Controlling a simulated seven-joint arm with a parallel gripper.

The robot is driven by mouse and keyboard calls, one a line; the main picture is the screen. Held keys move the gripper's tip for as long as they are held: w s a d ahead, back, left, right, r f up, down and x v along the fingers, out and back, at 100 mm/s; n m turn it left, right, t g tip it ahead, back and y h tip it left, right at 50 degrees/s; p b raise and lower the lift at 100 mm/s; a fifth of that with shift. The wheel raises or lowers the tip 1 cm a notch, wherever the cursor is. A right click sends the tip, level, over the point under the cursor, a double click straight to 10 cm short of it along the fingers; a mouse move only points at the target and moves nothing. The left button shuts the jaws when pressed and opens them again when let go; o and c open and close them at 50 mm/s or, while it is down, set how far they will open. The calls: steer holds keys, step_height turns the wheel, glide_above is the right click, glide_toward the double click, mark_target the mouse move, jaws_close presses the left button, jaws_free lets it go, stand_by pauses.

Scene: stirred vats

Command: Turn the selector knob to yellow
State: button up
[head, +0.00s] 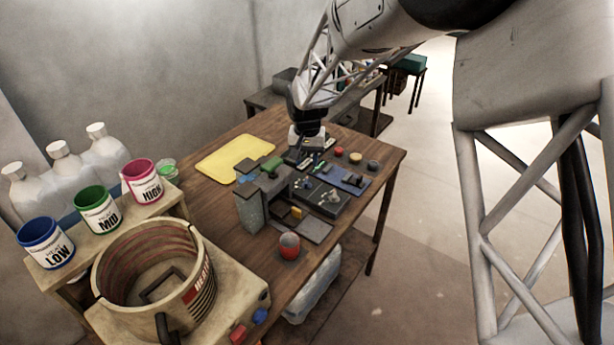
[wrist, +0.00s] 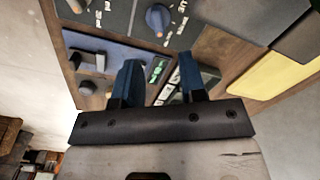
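Several knobs are in view; I cannot tell which one has a yellow mark. In the head view a dark panel (head: 318,203) carries small knobs, and a blue panel (head: 344,182) with dark knobs lies to its right. In the wrist view a blue knob with an orange tip (wrist: 158,18) sits at the top, and a grey lever-like knob (wrist: 88,57) sits on the blue panel at left. My gripper (wrist: 159,77) is open and empty, its two blue fingers apart over a panel with green and white labels (wrist: 158,71). In the head view my gripper (head: 305,142) is above the table's far part.
A yellow mat (head: 235,156) lies at left. A vat (head: 150,270) and LOW, MID, HIGH cups are front left.

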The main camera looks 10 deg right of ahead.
mark_target(307, 178)
steer(key=shift+f, duration=3.35)
jaws_close()
